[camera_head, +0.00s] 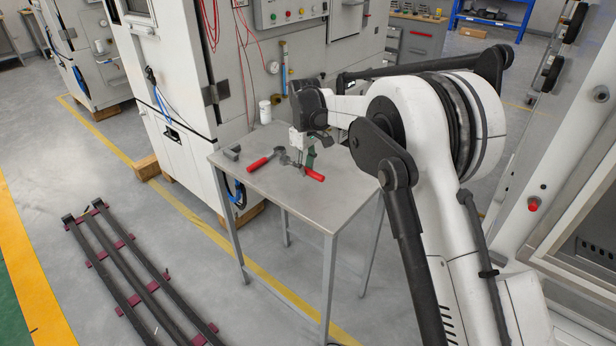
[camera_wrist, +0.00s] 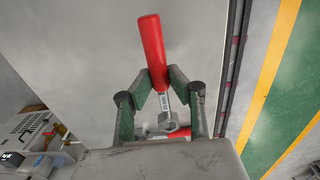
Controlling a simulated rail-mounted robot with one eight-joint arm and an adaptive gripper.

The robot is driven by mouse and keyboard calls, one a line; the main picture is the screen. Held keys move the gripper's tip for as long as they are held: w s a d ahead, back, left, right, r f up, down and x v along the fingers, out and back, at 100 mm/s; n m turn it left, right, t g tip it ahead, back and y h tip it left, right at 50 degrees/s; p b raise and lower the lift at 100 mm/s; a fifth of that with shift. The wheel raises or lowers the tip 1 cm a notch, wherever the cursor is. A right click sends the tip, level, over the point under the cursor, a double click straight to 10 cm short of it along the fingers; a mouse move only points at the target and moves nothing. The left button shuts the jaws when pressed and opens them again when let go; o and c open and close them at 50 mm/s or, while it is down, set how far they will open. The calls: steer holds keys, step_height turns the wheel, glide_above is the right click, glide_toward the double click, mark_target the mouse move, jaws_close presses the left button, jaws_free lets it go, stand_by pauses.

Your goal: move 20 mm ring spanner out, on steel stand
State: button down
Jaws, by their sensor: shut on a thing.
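A red-handled spanner (camera_wrist: 152,50) with a grey shank is between the green fingers of my gripper (camera_wrist: 161,92) in the wrist view. The fingers are shut on its shank; its red handle points up the picture. The marking on the shank is too small to read. In the head view its red handle (camera_head: 314,174) shows just below my gripper (camera_head: 306,157), over the steel stand (camera_head: 325,205). I cannot tell whether it touches the top. A second red-handled tool (camera_head: 258,164) lies on the stand to the left; part of it shows low in the wrist view (camera_wrist: 183,134).
A small grey block (camera_head: 231,153) sits at the stand's left edge. A white container (camera_head: 265,110) is at the back, near the control cabinet (camera_head: 250,60). The stand's front is clear. Dark rails (camera_head: 135,275) lie on the floor at left.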

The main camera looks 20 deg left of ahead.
mark_target(308, 184)
steer(key=shift+w+d+f, duration=0.3)
steer(key=shift+w+f, duration=0.3)
steer(key=shift+w, duration=0.15)
steer(key=shift+f, duration=1.85)
steer(key=shift+f, duration=0.15)
steer(key=c, duration=1.6)
jaws_free()
steer(key=shift+c, duration=0.2)
step_height(308, 184, up, 12)
steer(key=shift+r, duration=0.2)
